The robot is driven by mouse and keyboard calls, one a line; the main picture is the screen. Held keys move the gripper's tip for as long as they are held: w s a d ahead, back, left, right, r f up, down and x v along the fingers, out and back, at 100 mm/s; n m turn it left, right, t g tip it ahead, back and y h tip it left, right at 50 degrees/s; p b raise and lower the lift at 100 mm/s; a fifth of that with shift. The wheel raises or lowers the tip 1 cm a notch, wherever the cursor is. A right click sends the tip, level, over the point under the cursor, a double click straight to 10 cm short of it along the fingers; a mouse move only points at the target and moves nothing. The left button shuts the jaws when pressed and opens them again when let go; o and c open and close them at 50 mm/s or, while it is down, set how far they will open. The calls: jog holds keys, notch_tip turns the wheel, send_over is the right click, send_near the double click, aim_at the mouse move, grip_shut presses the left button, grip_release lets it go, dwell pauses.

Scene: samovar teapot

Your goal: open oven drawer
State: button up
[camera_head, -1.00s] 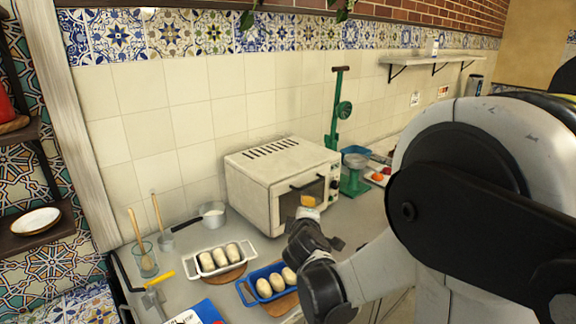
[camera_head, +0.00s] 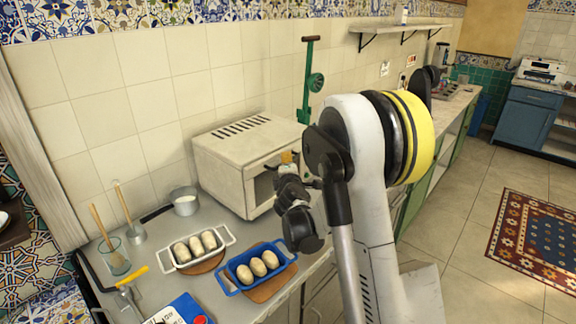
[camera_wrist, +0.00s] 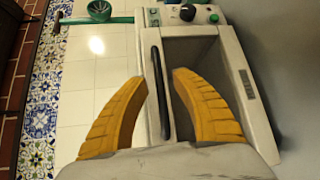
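The white oven (camera_head: 240,165) stands on the counter against the tiled wall in the head view. Its front, with a dark window, is partly hidden by my arm. My gripper (camera_head: 288,160) is at that front. In the wrist view, the oven front (camera_wrist: 235,75) shows turned sideways, with a long black handle (camera_wrist: 160,95) along one edge of the recessed window. My gripper's yellow fingers (camera_wrist: 160,80) are apart, one on each side of the handle. I cannot tell whether they touch it. The front panel looks closed, though my arm hides much of it.
A white tray (camera_head: 173,261) and a blue tray (camera_head: 233,283), each with dough pieces, sit on the counter before the oven. A green stand (camera_head: 306,90) is behind. The floor at right is open.

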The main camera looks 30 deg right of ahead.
jog(key=shift+w+d, duration=0.2)
jog(key=shift+w, duration=0.2)
grip_shut()
